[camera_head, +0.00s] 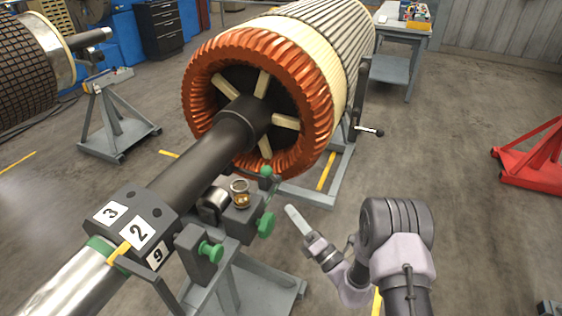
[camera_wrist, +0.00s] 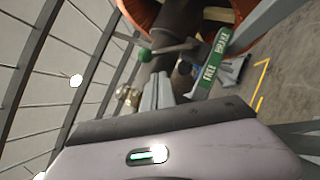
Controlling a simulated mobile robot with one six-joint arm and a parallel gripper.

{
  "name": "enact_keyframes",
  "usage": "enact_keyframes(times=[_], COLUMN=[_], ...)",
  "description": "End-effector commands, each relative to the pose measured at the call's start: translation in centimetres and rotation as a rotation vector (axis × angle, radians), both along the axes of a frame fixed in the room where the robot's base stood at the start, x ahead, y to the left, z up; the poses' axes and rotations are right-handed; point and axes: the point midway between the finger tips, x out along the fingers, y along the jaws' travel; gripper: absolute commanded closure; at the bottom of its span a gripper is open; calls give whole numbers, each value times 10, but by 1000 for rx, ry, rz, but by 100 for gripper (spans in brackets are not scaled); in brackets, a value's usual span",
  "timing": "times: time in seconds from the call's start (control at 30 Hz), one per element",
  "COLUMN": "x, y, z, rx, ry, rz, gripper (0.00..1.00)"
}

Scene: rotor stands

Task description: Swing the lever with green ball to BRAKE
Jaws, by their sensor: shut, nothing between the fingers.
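The lever's green ball (camera_wrist: 145,55) shows in the wrist view on a dark rod (camera_wrist: 172,49) that runs right toward a plate. The plate bears green labels, FREE (camera_wrist: 208,73) and BRAKE (camera_wrist: 222,41). The rod's right end lies near the BRAKE label, but I cannot tell which label the lever is set to. In the head view a green ball (camera_head: 266,171) shows at the stand, just below the copper winding. My gripper (camera_head: 292,212) is shut and empty, right of the stand and apart from the ball. Its closed fingers (camera_wrist: 157,92) show below the ball in the wrist view.
The rotor (camera_head: 315,80) with its copper winding stands behind. Its shaft (camera_head: 200,155) passes a bearing block (camera_head: 150,205) numbered 3, 2 and 9. Green knobs (camera_head: 265,224) and a brass-capped glass cup (camera_head: 240,192) sit close to my gripper. Floor right of my arm is open.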

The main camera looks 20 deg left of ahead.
Motion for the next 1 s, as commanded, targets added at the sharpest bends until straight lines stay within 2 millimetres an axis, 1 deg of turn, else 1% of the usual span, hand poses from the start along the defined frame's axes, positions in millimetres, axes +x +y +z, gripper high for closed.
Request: enact_keyframes(times=[0.03, 0.13, 0.37, 0.47, 0.57, 0.8, 0.9, 1.0], x=[1, 2, 2, 5, 12, 38, 46, 51], y=[-1, -3, -2, 2, 15, 54, 66, 73], z=[-4, -7, -6, -5, 0, 15, 20, 23], rx=[5, 9, 8, 9, 8, 8, 8, 7], ry=[10, 16, 15, 14, 11, 10, 12, 13], rz=[-9, -17, -16, -15, -12, -14, -15, -16], gripper=[100, 100, 100, 100, 100, 100, 100, 100])
